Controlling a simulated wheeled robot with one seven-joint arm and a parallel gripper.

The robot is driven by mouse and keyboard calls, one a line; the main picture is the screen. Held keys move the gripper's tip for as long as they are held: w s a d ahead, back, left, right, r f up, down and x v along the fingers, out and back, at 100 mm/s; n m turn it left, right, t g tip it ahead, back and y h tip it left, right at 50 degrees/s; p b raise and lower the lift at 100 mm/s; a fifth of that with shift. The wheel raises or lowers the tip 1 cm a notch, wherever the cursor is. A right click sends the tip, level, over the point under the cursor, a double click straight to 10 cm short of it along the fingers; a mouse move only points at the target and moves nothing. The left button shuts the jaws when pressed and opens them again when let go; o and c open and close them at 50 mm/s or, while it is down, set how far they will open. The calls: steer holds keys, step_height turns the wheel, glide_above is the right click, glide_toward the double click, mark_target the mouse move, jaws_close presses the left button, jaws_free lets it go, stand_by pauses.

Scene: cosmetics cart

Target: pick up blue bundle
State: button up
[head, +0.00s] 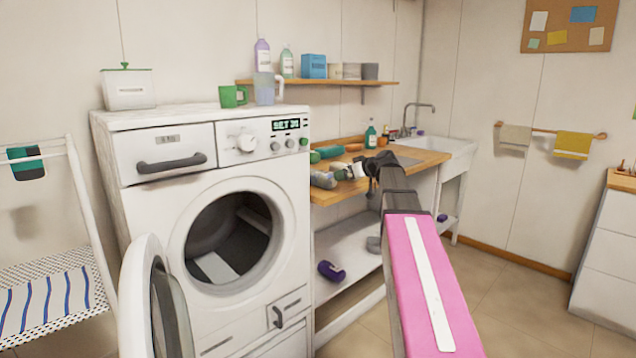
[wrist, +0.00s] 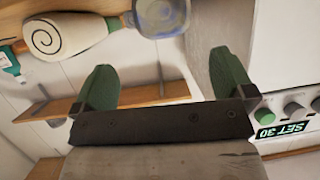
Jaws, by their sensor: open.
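A blue-grey rolled bundle (wrist: 160,15) is cut off by the top edge of the wrist view, just beyond the gap between my fingertips. A grey-blue bundle (head: 323,180) at the counter's front left in the head view may be the same one; I cannot tell. My gripper (wrist: 163,82) is open, with green finger pads wide apart and nothing between them. In the head view my gripper (head: 366,172) is over the front of the wooden counter, partly hidden by my own arm.
More rolls, including an orange one (head: 354,147), lie on the counter (head: 425,157). The washing machine (head: 135,205) stands left, door open. A dark purple object (head: 331,271) is on the lower shelf.

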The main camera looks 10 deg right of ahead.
mark_target(327, 178)
steer(key=x, duration=0.4)
steer(key=shift+w+f, duration=0.1)
steer(key=shift+w, duration=0.15)
steer(key=shift+s+a+x, duration=0.15)
steer(key=shift+x, duration=1.4)
steer(key=shift+s+a+x, duration=0.1)
steer(key=shift+x, duration=1.5)
steer(key=shift+s, duration=0.1)
steer(key=c, duration=1)
